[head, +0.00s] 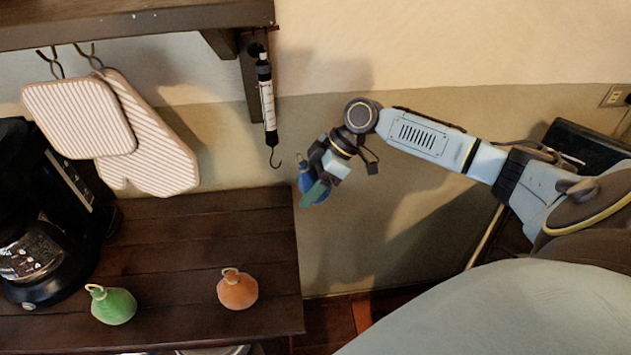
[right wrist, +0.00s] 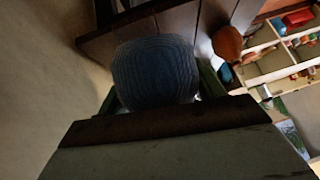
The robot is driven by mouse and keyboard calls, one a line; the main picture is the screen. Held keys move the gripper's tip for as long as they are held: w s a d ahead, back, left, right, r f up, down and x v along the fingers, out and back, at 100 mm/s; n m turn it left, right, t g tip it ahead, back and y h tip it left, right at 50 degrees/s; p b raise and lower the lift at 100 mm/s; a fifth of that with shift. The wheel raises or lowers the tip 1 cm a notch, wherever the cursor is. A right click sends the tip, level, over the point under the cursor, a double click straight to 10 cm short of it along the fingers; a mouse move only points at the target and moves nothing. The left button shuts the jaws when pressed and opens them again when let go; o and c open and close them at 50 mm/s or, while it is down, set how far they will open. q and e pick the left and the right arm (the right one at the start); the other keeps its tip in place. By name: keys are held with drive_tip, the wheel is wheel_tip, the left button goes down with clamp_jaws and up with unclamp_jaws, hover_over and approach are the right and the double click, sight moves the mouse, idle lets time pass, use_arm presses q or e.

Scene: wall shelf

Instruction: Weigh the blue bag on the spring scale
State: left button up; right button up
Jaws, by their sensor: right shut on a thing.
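The spring scale (head: 267,95) hangs upright from the shelf bracket in the head view, with its hook (head: 274,160) bare at the bottom. My right gripper (head: 312,186) is just right of and a little below the hook, shut on the blue bag (head: 305,180). The bag is partly hidden by the gripper in the head view. In the right wrist view the ribbed blue bag (right wrist: 155,70) fills the space between the fingers. My left gripper is not in view.
A green bag (head: 113,305) and an orange bag (head: 238,290) stand on the dark wooden table (head: 200,235). A coffee maker (head: 45,220) is at the left. Striped oven mitts (head: 150,140) hang from hooks under the shelf (head: 130,22).

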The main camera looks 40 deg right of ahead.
drive_tip(key=shift+w+a, duration=0.4)
drive_tip(key=shift+a, duration=0.2)
drive_tip(key=shift+w+a+p, duration=0.3)
drive_tip(key=shift+a+p, duration=0.05)
drive_tip(key=shift+a, duration=0.15)
drive_tip(key=shift+a, duration=0.1)
drive_tip(key=shift+w+a+f, duration=0.1)
drive_tip(key=shift+w+a, duration=0.15)
drive_tip(key=shift+a, duration=0.1)
drive_tip(key=shift+w+a+f, duration=0.15)
drive_tip(key=shift+a+f, duration=0.1)
drive_tip(key=shift+f, duration=0.2)
drive_tip(key=shift+f, duration=0.15)
idle(0.4)
